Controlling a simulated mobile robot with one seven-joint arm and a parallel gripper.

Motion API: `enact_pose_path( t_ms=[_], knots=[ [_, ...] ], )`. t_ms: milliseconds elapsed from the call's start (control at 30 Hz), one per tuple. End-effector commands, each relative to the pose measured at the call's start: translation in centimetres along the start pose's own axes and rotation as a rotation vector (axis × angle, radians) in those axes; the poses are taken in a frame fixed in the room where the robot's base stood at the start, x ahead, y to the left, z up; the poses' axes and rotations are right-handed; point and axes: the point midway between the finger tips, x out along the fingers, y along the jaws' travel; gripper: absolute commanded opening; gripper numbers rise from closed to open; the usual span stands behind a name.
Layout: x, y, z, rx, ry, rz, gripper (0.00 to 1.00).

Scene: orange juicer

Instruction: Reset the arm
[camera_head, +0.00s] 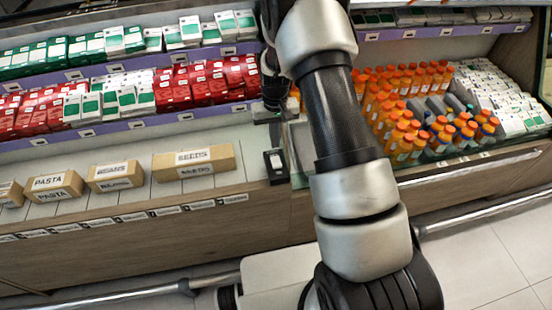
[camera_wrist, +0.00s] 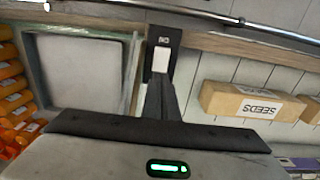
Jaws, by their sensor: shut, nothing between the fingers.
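My gripper (camera_wrist: 160,82) is shut and empty, its dark fingers pressed together in the wrist view. The fingertips are at or just above the white rocker of a small black switch plate (camera_wrist: 164,40) marked "ON"; I cannot tell whether they touch it. In the head view the plate (camera_head: 275,167) sits on the front edge of the counter, with my gripper (camera_head: 276,147) just behind it. My arm reaches over the counter from the lower right and hides part of the shelf behind.
Boxes marked seeds (camera_head: 195,170), beans (camera_head: 115,177) and pasta (camera_head: 53,187) stand left on the counter. Red boxes (camera_head: 205,82) fill a shelf behind. Orange bottles (camera_head: 412,90) stand right of my arm. A pale square panel (camera_wrist: 88,75) lies beside the switch. A metal rail (camera_head: 480,210) runs in front.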

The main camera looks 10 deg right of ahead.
Motion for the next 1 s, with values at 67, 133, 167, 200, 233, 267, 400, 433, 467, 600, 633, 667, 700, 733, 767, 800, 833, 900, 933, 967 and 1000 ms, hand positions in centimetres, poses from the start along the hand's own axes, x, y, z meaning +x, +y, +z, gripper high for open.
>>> enact_pose_path(
  t_ms=[67,133,167,200,233,267,400,433,467,600,633,667,700,733,767,800,833,900,933,967,1000],
  knots=[
    [-0.8,0.0,0.0,0.000,0.000,0.000,0.00],
    [-1.0,0.0,0.0,0.000,0.000,0.000,0.00],
    [-1.0,0.0,0.0,0.000,0.000,0.000,0.00],
    [-1.0,0.0,0.0,0.000,0.000,0.000,0.00],
    [-0.9,0.0,0.0,0.000,0.000,0.000,0.00],
    [-0.9,0.0,0.0,0.000,0.000,0.000,0.00],
    [-0.9,0.0,0.0,0.000,0.000,0.000,0.00],
    [-0.9,0.0,0.0,0.000,0.000,0.000,0.00],
    [-0.9,0.0,0.0,0.000,0.000,0.000,0.00],
    [-0.9,0.0,0.0,0.000,0.000,0.000,0.00],
    [-1.1,0.0,0.0,0.000,0.001,0.000,0.00],
    [-1.3,0.0,0.0,0.001,0.004,-0.001,0.00],
    [-2.0,0.0,-0.1,0.001,0.010,-0.002,0.00],
    [-2.7,-0.1,-0.1,0.002,0.015,-0.003,0.00],
    [-3.6,-0.1,0.0,0.003,0.022,-0.005,0.00],
    [-5.3,-0.1,0.1,0.004,0.035,-0.008,0.00],
    [-6.7,-0.1,0.2,0.005,0.045,-0.011,0.00],
    [-10.6,-0.2,0.9,0.008,0.075,-0.018,0.00],
    [-12.4,-0.3,1.3,0.009,0.089,-0.021,0.00],
    [-14.2,-0.3,1.8,0.010,0.104,-0.024,0.00],
    [-16.5,-0.3,2.6,0.010,0.122,-0.028,0.00]
  ],
)
